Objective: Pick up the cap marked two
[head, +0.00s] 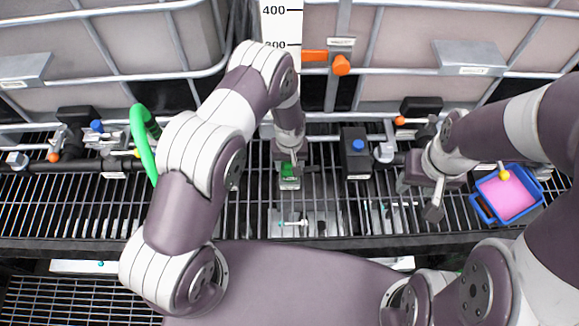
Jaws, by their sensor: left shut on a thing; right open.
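My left gripper (289,160) points down at the middle of the grating. It is shut on a small green piece, which looks like a cap (288,171), low over a grey fitting with a pale label. I cannot read any number on it, and the gripper and wrist partly hide it. My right gripper (420,198) is open over the grating at the right, left of a blue tray, with nothing seen between its fingers.
A black box with a blue button (358,145) stands between my grippers. A green hose (141,135) loops at the left. Caged totes (430,45) and orange-handled valves (341,65) stand behind.

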